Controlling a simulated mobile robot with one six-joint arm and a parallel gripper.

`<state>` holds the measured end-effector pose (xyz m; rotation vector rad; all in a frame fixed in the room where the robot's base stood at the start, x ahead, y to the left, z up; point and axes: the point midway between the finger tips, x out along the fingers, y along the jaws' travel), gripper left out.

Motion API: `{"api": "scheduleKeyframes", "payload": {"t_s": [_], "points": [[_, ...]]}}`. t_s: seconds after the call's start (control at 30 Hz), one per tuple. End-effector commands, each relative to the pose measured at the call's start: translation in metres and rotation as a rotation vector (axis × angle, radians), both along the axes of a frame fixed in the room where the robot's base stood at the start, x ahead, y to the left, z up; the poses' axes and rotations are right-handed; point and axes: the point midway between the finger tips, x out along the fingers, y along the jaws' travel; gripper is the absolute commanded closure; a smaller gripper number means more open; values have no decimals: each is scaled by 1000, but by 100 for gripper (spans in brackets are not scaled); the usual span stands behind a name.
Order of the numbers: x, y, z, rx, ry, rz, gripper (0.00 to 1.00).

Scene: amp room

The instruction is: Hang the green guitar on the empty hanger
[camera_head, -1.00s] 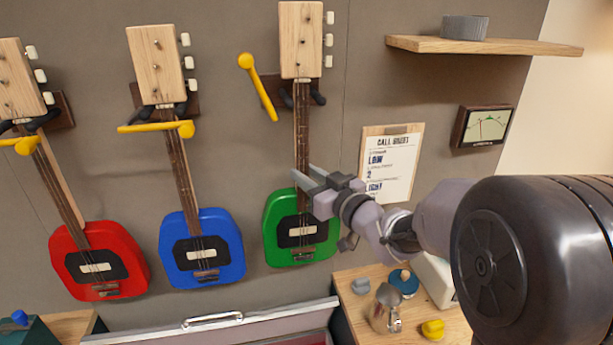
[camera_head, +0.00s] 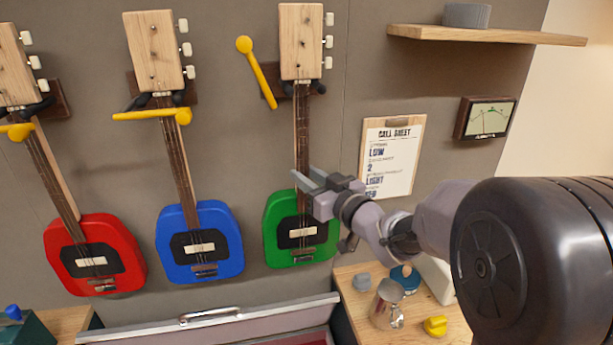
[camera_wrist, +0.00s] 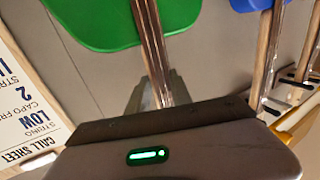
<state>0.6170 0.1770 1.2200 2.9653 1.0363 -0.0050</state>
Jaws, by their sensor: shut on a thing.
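The green guitar (camera_head: 270,228) is upright, its neck between the dark prongs of the right-hand hanger (camera_head: 318,88). Its wooden headstock (camera_head: 301,42) is just above the prongs; I cannot tell whether it rests on them. My gripper (camera_head: 303,182) is shut on the guitar's neck just above the green body. The wrist view shows the neck (camera_wrist: 153,50) running into the gripper's jaws (camera_wrist: 153,95), with the green body (camera_wrist: 120,20) beyond. A yellow bar (camera_head: 257,72) beside this hanger is tilted up, clear of the neck.
The blue guitar (camera_head: 228,235) and red guitar (camera_head: 125,250) hang to the left, with yellow bars across their necks. A call sheet (camera_head: 388,155), a meter (camera_head: 487,118) and a shelf (camera_head: 500,37) are to the right. An open case (camera_head: 210,318) and a cluttered wooden table (camera_head: 350,300) are below.

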Motion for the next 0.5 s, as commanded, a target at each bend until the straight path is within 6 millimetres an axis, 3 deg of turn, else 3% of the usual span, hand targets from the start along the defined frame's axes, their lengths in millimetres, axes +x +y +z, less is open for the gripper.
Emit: {"api": "scheduleKeyframes", "payload": {"t_s": [0.43,0.47,0.5], "points": [[0,0,2,1,-7,0,100],[0,0,2,1,-7,0,68],[0,0,2,1,-6,0,60]]}}
